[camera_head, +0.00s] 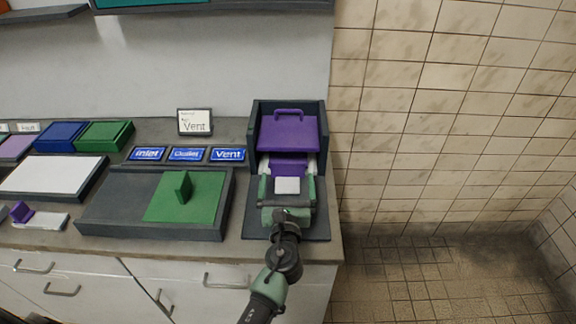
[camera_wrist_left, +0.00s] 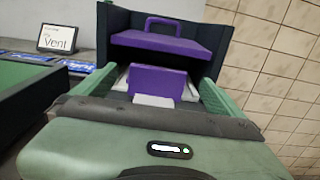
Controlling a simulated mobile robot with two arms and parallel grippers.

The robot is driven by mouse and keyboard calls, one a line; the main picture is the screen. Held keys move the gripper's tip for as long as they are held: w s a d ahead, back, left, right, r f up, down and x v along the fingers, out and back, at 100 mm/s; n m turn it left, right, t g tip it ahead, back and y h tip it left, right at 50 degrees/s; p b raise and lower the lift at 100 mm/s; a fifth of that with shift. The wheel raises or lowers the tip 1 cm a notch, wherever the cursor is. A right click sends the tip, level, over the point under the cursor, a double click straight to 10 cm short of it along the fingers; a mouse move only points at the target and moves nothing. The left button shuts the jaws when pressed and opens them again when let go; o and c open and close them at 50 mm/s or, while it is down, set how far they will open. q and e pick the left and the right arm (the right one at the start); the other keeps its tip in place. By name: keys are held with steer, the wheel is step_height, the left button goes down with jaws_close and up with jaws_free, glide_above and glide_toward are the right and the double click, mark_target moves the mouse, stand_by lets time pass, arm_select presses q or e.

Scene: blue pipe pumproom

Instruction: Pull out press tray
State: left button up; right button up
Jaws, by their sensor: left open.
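The press (camera_head: 256,122) is a dark open-fronted housing at the right end of the counter. A purple plate with a loop handle (camera_head: 289,131) sits in its upper part. Below it is the purple press tray part (camera_head: 288,167), with pale strips at its sides. It also shows as an upright purple block in the left wrist view (camera_wrist_left: 157,83). A whitish flat piece (camera_head: 287,186) lies in front of it. My left gripper (camera_head: 288,181) is open, its green fingers on either side of the whitish piece and purple part. I cannot tell whether they touch. My right gripper is not in view.
A dark tray with a green plate (camera_head: 205,196) lies left of the press. Blue labels (camera_head: 187,154) and a Vent sign (camera_head: 195,122) stand behind it. A tiled wall (camera_head: 440,100) is at the right; the floor (camera_head: 430,280) there is clear.

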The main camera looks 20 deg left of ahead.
mark_target(288, 165)
arm_select(q)
steer(key=shift+w+a+f, duration=0.1)
steer(key=shift+w+f, duration=0.3)
steer(key=shift+f, duration=0.2)
steer(key=shift+w+a, duration=0.1)
steer(key=shift+w, duration=0.25)
steer(key=x, duration=0.7)
steer(key=shift+r, duration=0.1)
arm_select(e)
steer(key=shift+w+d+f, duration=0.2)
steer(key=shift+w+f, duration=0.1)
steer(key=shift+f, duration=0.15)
